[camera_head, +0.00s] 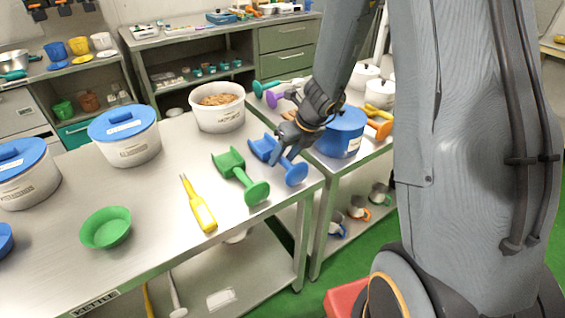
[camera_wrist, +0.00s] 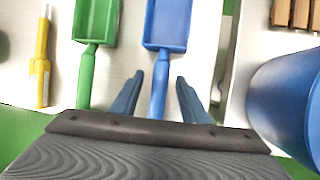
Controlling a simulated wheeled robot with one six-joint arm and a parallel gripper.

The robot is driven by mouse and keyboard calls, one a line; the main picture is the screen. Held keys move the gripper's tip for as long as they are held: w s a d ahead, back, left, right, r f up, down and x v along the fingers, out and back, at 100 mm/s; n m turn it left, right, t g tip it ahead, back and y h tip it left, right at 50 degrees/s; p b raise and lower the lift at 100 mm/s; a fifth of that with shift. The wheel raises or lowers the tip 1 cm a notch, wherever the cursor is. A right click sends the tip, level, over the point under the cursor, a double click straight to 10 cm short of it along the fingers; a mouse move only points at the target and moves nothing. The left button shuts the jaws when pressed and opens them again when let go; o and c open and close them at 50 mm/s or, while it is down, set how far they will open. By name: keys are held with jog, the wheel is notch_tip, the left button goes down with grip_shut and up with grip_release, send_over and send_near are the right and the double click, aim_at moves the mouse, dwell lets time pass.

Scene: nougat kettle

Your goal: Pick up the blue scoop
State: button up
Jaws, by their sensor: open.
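The blue scoop (camera_head: 291,172) lies on the metal table near its right edge, in the head view just right of the green scoop (camera_head: 236,174). My gripper (camera_head: 283,146) is over the blue scoop. In the wrist view the blue scoop (camera_wrist: 166,24) points away from me, and its handle runs between the two open fingers of my gripper (camera_wrist: 160,92). The fingers stand apart on either side of the handle, with a visible gap on both sides. The handle's near end is hidden behind the gripper body. I cannot tell the exact height of the fingers over the handle.
The green scoop (camera_wrist: 97,20) lies close on the left, with a yellow tool (camera_wrist: 41,65) beyond it. A white tub (camera_head: 218,117) stands behind the scoops. A green bowl (camera_head: 106,228) sits further left.

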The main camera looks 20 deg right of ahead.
grip_shut()
notch_tip(320, 180, up, 15)
jog(key=p, duration=0.7)
jog(key=shift+p, duration=0.4)
